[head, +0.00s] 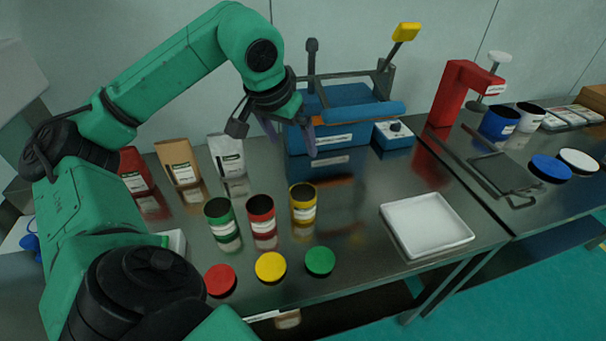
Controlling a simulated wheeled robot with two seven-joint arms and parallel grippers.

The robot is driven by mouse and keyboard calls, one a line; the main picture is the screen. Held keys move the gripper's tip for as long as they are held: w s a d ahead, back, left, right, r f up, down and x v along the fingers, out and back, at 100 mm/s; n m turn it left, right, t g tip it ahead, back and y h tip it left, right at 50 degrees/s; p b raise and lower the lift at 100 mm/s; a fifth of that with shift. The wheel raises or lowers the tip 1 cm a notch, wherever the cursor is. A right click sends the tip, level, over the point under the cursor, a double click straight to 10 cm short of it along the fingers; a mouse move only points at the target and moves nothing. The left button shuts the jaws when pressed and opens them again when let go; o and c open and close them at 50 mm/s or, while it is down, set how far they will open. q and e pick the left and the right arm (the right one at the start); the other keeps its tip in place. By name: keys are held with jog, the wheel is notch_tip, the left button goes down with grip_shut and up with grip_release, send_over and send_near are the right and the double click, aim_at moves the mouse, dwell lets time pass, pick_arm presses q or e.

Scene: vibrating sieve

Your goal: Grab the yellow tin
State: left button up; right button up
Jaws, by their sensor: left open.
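The yellow tin (303,203) stands upright and open-topped on the metal table, at the right end of a row of three tins. The red tin (262,215) stands beside it to the left, and the green tin (221,218) is at the left end. My left gripper (291,150) is open and empty, pointing down above and behind the yellow tin, in front of the blue sieve machine. It is not touching the tin. My right gripper does not show.
Red, yellow (271,267) and green lids lie in front of the tins. A white tray (428,224) is on the right. Several bags (181,162) stand at the back left. The blue sieve machine (327,129) is behind the tins. A red press (459,91) is farther right.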

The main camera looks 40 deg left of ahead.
pick_arm(q)
jog(key=b, duration=1)
send_over(303, 203)
jog(key=s+a, duration=0.2)
notch_tip(303, 203, down, 12)
jog(key=x, duration=1.4)
jog(key=shift+w+d+p, duration=0.2)
jog(key=shift+d+p, duration=0.05)
jog(key=shift+p, duration=0.15)
jog(key=c, duration=1.1)
